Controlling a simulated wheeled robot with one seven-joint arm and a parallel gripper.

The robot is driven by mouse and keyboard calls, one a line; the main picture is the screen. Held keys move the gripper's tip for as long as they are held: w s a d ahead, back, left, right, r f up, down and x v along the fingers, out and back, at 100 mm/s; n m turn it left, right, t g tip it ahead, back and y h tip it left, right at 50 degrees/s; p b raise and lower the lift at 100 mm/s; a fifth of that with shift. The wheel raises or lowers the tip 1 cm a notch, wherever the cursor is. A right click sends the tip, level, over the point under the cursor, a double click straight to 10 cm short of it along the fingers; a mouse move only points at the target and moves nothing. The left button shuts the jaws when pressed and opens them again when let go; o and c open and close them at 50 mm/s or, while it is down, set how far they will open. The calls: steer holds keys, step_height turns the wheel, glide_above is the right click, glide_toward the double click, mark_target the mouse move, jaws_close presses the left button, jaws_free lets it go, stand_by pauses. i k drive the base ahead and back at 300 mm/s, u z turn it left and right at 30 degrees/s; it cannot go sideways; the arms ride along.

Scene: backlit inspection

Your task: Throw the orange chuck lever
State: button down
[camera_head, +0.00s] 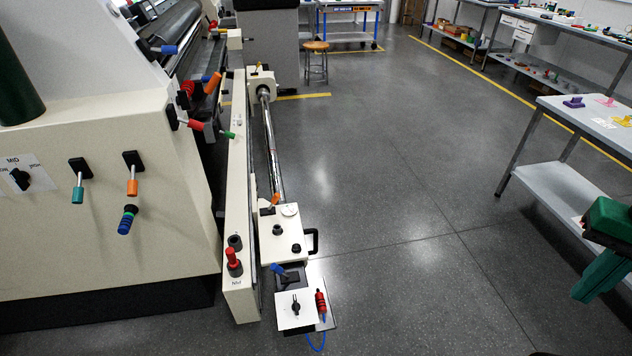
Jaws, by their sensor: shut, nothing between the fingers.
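Several orange-handled levers are in view, and I cannot tell for certain which is the chuck lever. A small orange lever (275,199) tilts up to the right at the near end of the shiny shaft (270,145), beside the cream end block (282,240). A larger orange handle (212,82) points up at the machine's side. Another orange handle (132,187) hangs down from a black plate on the cream front panel (100,240). My gripper is not recognisable in this view. A dark green jointed part at the right edge shows no fingers.
Beside the levers are a teal handle (77,194), a red handle (194,125) and a red knob (232,256). A low box (296,312) with a black switch stands by the rail's near end. A grey table (590,125) is at right. The floor between is clear.

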mark_target(276, 196)
steer(key=u, duration=0.3)
steer(key=i, duration=0.95)
steer(key=u, duration=0.6)
